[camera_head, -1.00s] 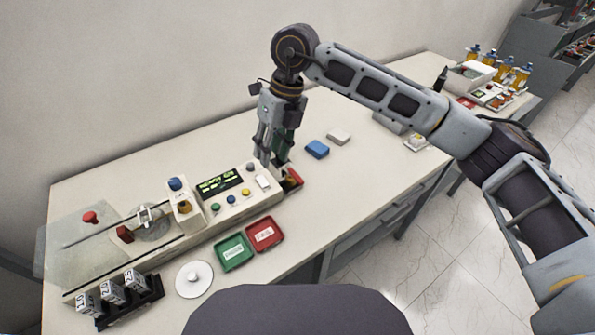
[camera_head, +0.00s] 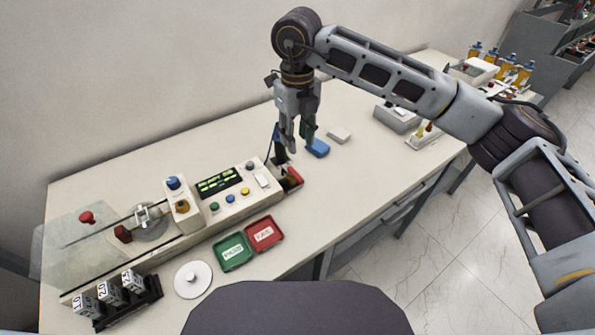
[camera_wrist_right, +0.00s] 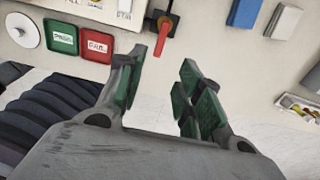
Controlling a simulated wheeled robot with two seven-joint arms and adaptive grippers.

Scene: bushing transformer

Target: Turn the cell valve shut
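The bench device (camera_head: 230,190) has a red lever (camera_head: 292,178) on a dark mount at its right end. The lever also shows at the top of the right wrist view (camera_wrist_right: 164,38). At the device's left end are a red knob (camera_head: 87,217) and a dark red knob (camera_head: 123,233); I cannot tell from the pictures which part is the cell valve. My right gripper (camera_head: 300,147) is above the bench, right of and behind the lever. In the wrist view (camera_wrist_right: 162,88) its green-padded fingers are apart with nothing between them. My left gripper is not in view.
Green (camera_head: 233,251) and red (camera_head: 265,234) trays and a white disc (camera_head: 193,279) lie in front of the device. A black rack (camera_head: 130,303) holds labelled blocks. A blue block (camera_head: 318,148) and a pale block (camera_head: 339,136) lie near my right gripper.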

